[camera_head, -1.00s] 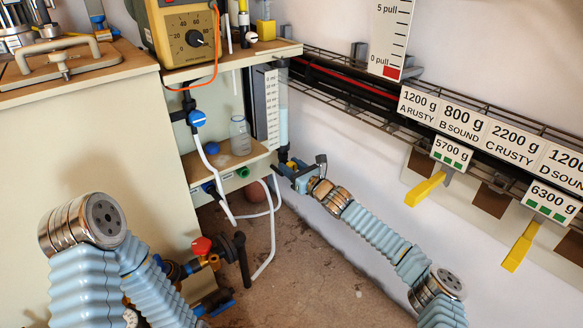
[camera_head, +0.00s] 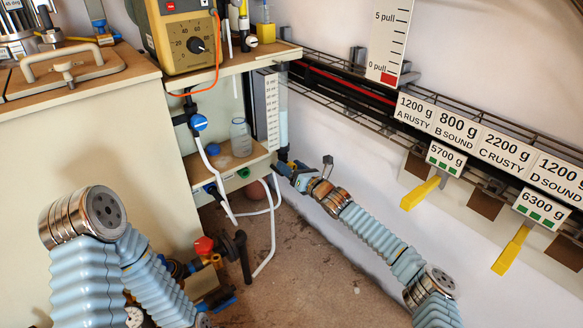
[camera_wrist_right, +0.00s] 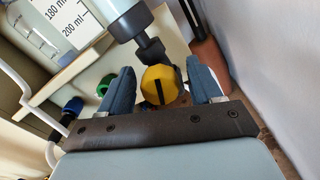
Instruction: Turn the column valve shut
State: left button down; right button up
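The column (camera_head: 283,115) is a clear upright tube beside a scale at the shelf's right end. In the right wrist view its lower end (camera_wrist_right: 128,18) narrows into a dark fitting. The column valve's yellow knob (camera_wrist_right: 160,86), with a black slot, sits below that fitting. My right gripper (camera_wrist_right: 162,88) is open, with one blue-grey finger on either side of the knob and narrow gaps visible. In the head view my right gripper (camera_head: 291,172) is at the column's foot and hides the knob. My left arm is at the lower left; its gripper is out of view.
A shelf (camera_head: 227,165) with a glass bottle (camera_head: 240,138) stands left of the column. White hoses (camera_head: 272,225) hang below. A red-handled valve (camera_head: 204,245) is lower left. A wire rack (camera_head: 340,85) runs along the wall. The wall is close to my right arm.

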jog(key=p+v, duration=0.1)
jog(key=v, duration=1.2)
jog(key=shift+s+d, duration=0.25)
jog(key=shift+s, duration=0.1)
